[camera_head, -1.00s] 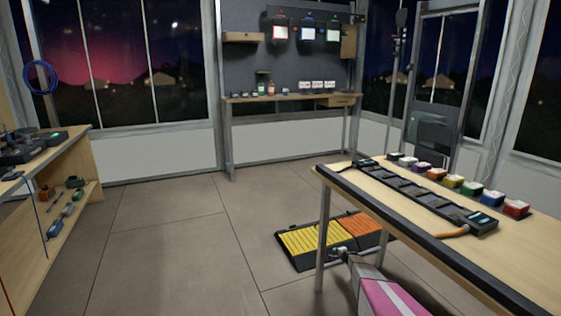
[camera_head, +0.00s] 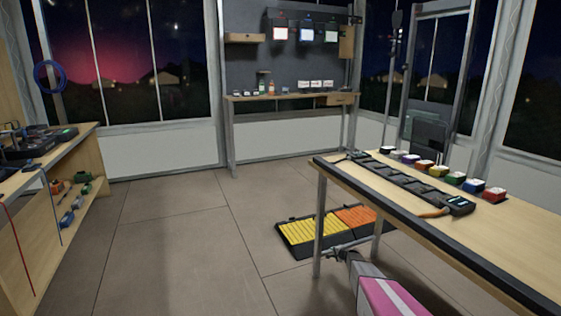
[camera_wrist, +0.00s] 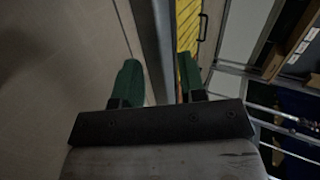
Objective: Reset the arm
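My arm (camera_head: 385,295), with a pink and white link, reaches up from the bottom right of the head view, low beside the wooden table. My gripper (camera_head: 338,253) is at its end, close to the table's front leg (camera_head: 320,225). In the wrist view my gripper (camera_wrist: 158,78) shows two green fingers spread apart, with nothing held between them. A grey bar (camera_wrist: 150,30) runs behind the gap between the fingers; I cannot tell whether they touch it.
The table (camera_head: 480,235) carries a black strip device (camera_head: 410,185) and a row of coloured blocks (camera_head: 455,178). A yellow and orange mat (camera_head: 318,228) lies on the floor beyond the gripper. A workbench (camera_head: 85,160) stands at left, a back bench (camera_head: 290,97) behind. Middle floor is clear.

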